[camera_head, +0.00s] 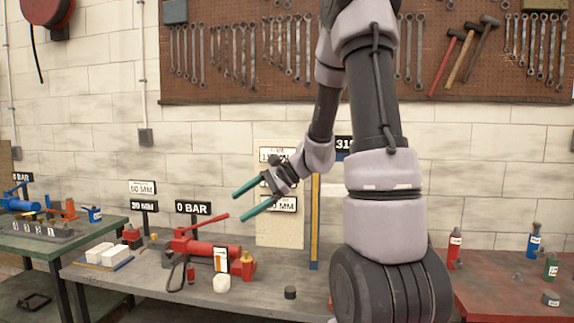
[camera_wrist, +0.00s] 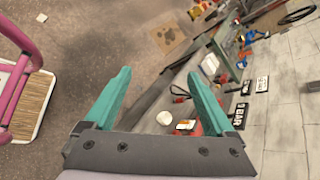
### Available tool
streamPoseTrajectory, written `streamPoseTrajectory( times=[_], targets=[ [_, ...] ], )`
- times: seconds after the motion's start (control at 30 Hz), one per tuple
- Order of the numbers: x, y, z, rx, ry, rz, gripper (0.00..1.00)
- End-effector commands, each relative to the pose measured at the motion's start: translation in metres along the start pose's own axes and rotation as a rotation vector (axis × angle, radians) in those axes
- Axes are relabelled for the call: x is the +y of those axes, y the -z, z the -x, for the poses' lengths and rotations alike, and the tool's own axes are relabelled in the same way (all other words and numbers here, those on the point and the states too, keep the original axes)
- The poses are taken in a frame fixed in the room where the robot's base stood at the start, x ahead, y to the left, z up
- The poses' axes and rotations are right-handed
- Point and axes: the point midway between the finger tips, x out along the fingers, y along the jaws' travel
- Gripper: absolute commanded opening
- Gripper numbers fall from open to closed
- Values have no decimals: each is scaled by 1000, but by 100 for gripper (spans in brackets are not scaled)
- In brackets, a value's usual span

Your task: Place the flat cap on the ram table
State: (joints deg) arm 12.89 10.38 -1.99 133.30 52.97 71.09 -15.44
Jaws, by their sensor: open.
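My gripper (camera_head: 238,206) is open and empty, held in the air above the grey bench, its teal fingers pointing left. The wrist view also shows the gripper (camera_wrist: 158,73) with its fingers wide apart and nothing between them. A short dark round piece (camera_head: 290,292) lies on the bench in the head view, below and right of the gripper; it may be the flat cap. I cannot tell which part is the ram table.
A white rounded lump (camera_head: 221,283) and an upright card (camera_head: 221,260) stand by the red unit. White blocks (camera_head: 100,254) lie at the bench's left. Signs and a tall post (camera_head: 315,225) rise behind. Bare bench (camera_head: 270,265) surrounds the dark piece. My arm hides the bench's right part.

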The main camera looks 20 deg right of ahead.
Motion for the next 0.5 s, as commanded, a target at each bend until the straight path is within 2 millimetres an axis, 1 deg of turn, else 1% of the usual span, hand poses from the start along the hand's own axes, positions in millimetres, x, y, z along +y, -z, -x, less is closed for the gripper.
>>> streamPoseTrajectory(
  times=[0.03, 0.1, 0.2, 0.33, 0.5],
  targets=[
    [6, -23, 10, 29, -40, 94, 89],
    [18, -46, 23, 77, -100, 210, 89],
    [36, -72, 42, 158, -174, 374, 89],
    [58, -98, 72, 284, -251, 590, 89],
    [79, -120, 112, 473, -311, 851, 89]
  ],
)
